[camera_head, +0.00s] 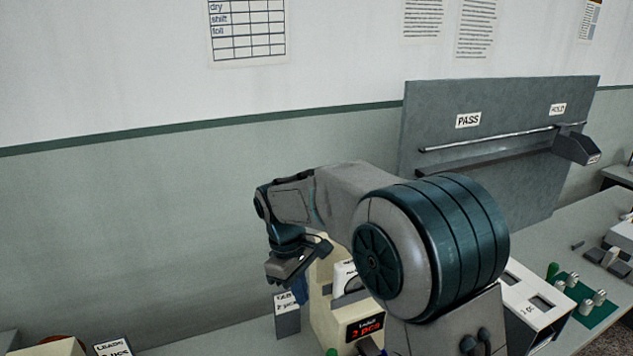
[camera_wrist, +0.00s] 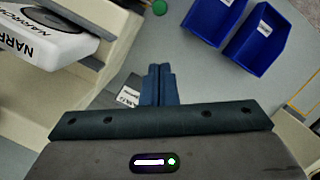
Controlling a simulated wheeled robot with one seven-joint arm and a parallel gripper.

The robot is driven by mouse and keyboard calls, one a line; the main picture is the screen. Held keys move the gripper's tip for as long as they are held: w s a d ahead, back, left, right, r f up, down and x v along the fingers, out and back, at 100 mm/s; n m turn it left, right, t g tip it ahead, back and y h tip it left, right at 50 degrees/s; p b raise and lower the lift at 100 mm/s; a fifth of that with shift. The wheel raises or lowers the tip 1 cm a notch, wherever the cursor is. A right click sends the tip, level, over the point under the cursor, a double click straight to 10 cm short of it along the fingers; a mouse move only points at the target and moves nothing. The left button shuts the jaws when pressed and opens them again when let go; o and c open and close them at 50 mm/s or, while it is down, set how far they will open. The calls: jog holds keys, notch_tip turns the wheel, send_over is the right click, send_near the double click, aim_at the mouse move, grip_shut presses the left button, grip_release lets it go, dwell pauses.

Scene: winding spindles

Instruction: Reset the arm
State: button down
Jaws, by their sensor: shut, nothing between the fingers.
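My gripper (camera_wrist: 158,84) shows in the wrist view with its two fingers together and nothing between them. In the head view my arm is bent across the middle, and my gripper (camera_head: 287,268) hangs at its left end, beside a cream machine. My arm hides part of the bench and the machine.
The cream machine (camera_head: 322,300) has a red display reading "2 pcs". Two blue bins (camera_wrist: 262,38) lie on the grey surface in the wrist view. A grey panel (camera_head: 500,150) marked PASS and HOLD stands behind. A green mat (camera_head: 590,310) with small parts lies at right.

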jog(key=s+d+r+m+t+y, duration=0.1)
jog(key=s+d+r+m, duration=0.25)
jog(key=d, duration=0.35)
jog(key=s+d+r+m+t+y, duration=0.1)
jog(key=s+d+r+m, duration=0.2)
jog(key=s+d, duration=0.25)
jog(key=s+d+f+m+t, duration=0.2)
jog(key=s+d+m, duration=0.3)
jog(key=s, duration=0.5)
jog(key=shift+d+t, duration=0.4)
jog(key=shift+d, duration=0.7)
